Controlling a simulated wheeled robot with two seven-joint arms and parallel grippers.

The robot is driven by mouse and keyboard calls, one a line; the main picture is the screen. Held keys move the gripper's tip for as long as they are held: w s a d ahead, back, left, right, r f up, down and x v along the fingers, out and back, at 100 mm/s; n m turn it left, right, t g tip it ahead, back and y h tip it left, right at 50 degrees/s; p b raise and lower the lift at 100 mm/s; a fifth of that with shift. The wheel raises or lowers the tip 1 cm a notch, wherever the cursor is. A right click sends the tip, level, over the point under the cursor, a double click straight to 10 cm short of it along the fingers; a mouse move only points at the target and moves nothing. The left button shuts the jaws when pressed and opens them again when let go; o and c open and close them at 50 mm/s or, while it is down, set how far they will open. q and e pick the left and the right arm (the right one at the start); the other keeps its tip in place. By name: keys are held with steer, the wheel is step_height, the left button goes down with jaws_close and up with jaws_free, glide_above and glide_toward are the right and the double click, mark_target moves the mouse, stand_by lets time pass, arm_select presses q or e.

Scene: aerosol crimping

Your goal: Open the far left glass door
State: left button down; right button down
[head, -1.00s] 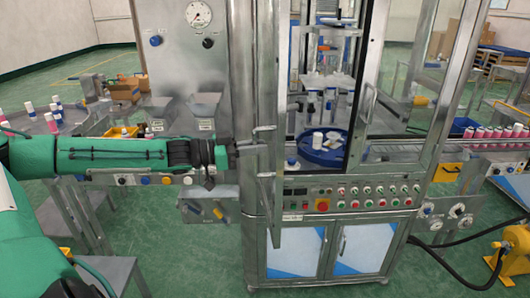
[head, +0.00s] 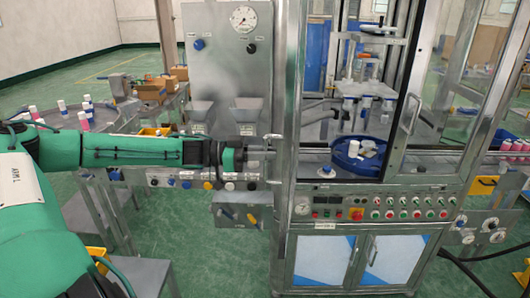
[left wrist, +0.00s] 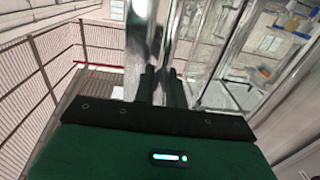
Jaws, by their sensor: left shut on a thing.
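The far left glass door (head: 287,110) shows nearly edge-on as a narrow metal frame on the left side of the machine's opening. It stands out from the cabinet front, and its lower end hangs in front of the control panel. Its bar handle (head: 270,171) is on the door's left side. My left gripper (head: 266,150) reaches in from the left and is shut on the handle. In the left wrist view, the gripper fingers (left wrist: 161,86) are close together against shiny metal, and a glass panel is to their right. The exact grip is hard to see. My right gripper is not in view.
Another glass door with a handle (head: 413,113) is at the right of the opening. A blue round tray (head: 345,166) with white parts is inside. The control panel (head: 385,202) with several buttons is below. A grey gauge panel (head: 228,60) stands behind my left arm.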

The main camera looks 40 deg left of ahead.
arm_select(q)
steer(key=shift+s+a, duration=0.1)
steer(key=shift+a, duration=0.1)
steer(key=shift+d, duration=0.1)
steer(key=c, duration=1.5)
jaws_free()
steer(key=shift+c, duration=0.2)
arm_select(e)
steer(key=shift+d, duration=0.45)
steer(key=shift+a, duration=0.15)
